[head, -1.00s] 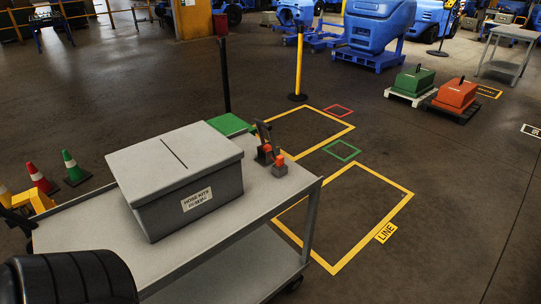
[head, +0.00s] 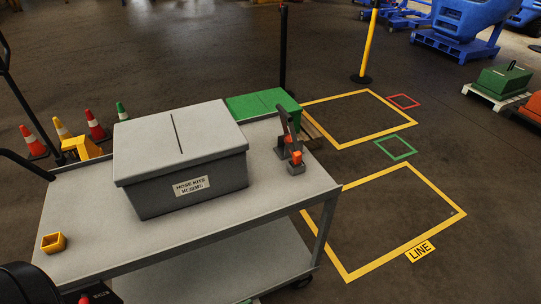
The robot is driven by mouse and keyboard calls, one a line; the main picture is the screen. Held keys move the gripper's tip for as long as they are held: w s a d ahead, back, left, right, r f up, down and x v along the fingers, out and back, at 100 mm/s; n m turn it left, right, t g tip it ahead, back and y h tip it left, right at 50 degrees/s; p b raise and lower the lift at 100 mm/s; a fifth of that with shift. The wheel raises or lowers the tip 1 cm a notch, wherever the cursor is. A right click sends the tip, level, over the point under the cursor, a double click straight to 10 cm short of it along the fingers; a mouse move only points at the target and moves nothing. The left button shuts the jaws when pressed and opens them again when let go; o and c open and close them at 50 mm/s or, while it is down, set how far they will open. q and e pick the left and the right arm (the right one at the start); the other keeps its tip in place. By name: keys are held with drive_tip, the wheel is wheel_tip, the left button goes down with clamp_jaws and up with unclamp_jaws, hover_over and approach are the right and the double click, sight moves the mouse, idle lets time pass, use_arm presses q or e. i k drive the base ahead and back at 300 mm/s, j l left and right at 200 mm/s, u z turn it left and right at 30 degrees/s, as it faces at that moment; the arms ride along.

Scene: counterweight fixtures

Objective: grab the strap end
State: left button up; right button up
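I cannot make out a strap end for certain. A small dark upright fixture with orange parts (head: 287,135) stands on the right end of the grey cart (head: 235,217). A small grey block with an orange top (head: 296,164) sits at its foot. Whether a strap belongs to either is too small to tell. A grey lidded box (head: 183,155) with a slot and a "HOSE KITS" label stands on the cart, left of the fixture. Neither of my grippers shows.
A small yellow open cup (head: 53,242) sits on the cart's left end. Several cones, including a red one (head: 95,126), stand behind the cart. A green case (head: 262,104) is behind it. Yellow floor frames (head: 390,222) at right enclose mostly clear floor.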

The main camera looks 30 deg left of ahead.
sight(296, 157)
drive_tip(key=i+l+u, duration=0.2)
drive_tip(key=u, duration=0.25)
drive_tip(key=i+l+u, duration=0.15)
drive_tip(key=l+u, duration=0.3)
drive_tip(key=i+l+u, duration=0.1)
drive_tip(key=l+u, duration=0.25)
drive_tip(key=u, duration=0.15)
drive_tip(key=l+u, duration=0.45)
drive_tip(key=j, duration=0.05)
